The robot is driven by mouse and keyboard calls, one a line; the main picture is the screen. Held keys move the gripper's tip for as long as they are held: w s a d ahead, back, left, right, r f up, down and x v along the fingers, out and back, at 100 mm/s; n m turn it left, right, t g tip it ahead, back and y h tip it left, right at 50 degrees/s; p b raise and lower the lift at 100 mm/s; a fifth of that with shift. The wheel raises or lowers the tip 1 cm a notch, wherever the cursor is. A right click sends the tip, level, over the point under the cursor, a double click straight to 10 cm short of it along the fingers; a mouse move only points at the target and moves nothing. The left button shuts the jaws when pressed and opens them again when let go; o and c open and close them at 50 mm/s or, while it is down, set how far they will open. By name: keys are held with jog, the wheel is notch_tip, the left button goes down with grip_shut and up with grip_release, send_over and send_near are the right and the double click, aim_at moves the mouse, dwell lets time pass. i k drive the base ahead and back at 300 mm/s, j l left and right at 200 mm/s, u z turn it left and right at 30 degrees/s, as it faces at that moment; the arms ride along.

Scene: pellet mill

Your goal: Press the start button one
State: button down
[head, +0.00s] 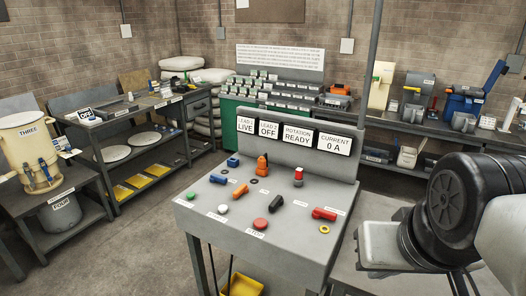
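A sloped grey control console (285,255) stands in the middle of the head view. A small green button (194,197) is at its front left, with a label too small to read beside it. A white button (223,209) and a red button (260,224) sit to its right; the label by the red one seems to read STOP. Which button is start one cannot be read. Sign plates on the console read LEAD 1 LIVE (245,125), LEAD 2 OFF, ROTATION READY and CURRENT 0 A. My arm (453,200) is at the right, apart from the buttons. My gripper's fingers do not show.
The console also bears orange, blue, black and red switches and a yellow ring (324,229). A bench with a THREE drum (28,135) stands left. A yellow bin (244,285) is below the console. The space above the buttons is clear.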

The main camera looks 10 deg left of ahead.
aim_at(191, 196)
jog(key=i+j, duration=0.2)
jog(key=j, duration=0.2)
jog(key=i+j, duration=0.2)
jog(key=j, duration=0.2)
jog(key=i+j+z, duration=0.1)
jog(key=j, duration=0.25)
jog(key=i+j, duration=0.3)
jog(key=j, duration=0.1)
